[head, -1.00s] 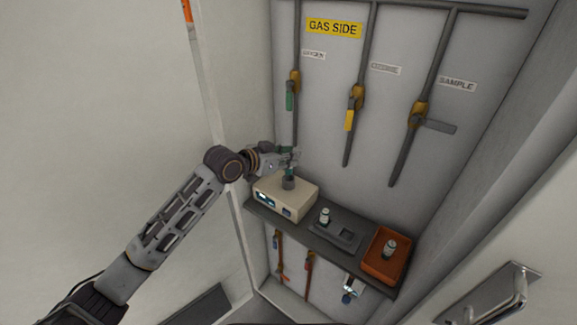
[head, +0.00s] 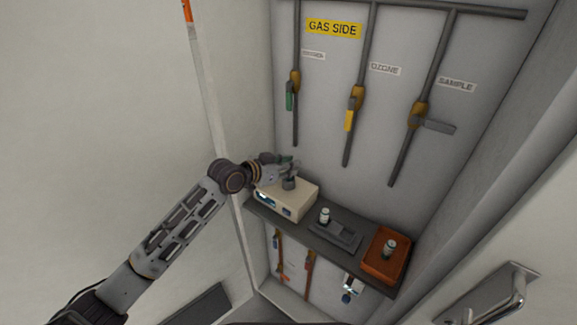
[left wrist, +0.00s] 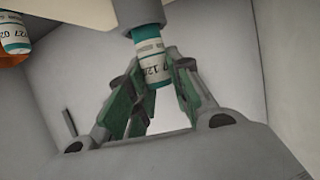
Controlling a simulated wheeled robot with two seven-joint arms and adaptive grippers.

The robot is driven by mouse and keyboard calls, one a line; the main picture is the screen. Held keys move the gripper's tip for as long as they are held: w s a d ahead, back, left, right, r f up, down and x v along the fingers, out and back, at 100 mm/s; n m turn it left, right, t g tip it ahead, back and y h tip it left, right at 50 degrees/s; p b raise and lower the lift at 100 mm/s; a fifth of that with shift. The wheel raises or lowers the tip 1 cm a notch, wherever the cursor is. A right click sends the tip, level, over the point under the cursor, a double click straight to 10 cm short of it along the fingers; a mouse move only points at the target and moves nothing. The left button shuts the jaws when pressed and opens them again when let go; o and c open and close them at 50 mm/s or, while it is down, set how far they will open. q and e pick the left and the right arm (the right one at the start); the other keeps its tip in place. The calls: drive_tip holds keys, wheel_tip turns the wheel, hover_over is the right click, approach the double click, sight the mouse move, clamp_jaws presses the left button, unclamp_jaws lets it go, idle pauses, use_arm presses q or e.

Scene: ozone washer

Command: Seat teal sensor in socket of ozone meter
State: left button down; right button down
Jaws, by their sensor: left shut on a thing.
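The beige ozone meter (head: 285,201) stands at the left end of the shelf, with a dark grey round socket (head: 289,183) on top. My left gripper (head: 289,167) is just above this socket. In the left wrist view its green-padded fingers are shut on the teal sensor (left wrist: 153,66), which has a white printed label. The sensor's teal-banded end is at the mouth of the dark socket (left wrist: 138,12). I cannot tell how deep it sits. In the head view the gripper mostly hides the sensor. My right gripper is not in view.
An orange tray (head: 375,263) at the right holds a similar part (head: 390,248). Pipes with green and yellow valve handles (head: 348,120) run down the wall behind.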

use_arm(q)
drive_tip(key=shift+f, duration=0.6)
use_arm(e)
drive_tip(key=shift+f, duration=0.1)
use_arm(q)
drive_tip(key=c, duration=1.3)
unclamp_jaws()
drive_tip(key=shift+r, duration=0.15)
drive_tip(key=shift+r, duration=0.6)
drive_tip(key=shift+s+a, duration=0.25)
drive_tip(key=b+v, duration=0.1)
drive_tip(key=v, duration=1)
drive_tip(key=shift+s+a, duration=0.1)
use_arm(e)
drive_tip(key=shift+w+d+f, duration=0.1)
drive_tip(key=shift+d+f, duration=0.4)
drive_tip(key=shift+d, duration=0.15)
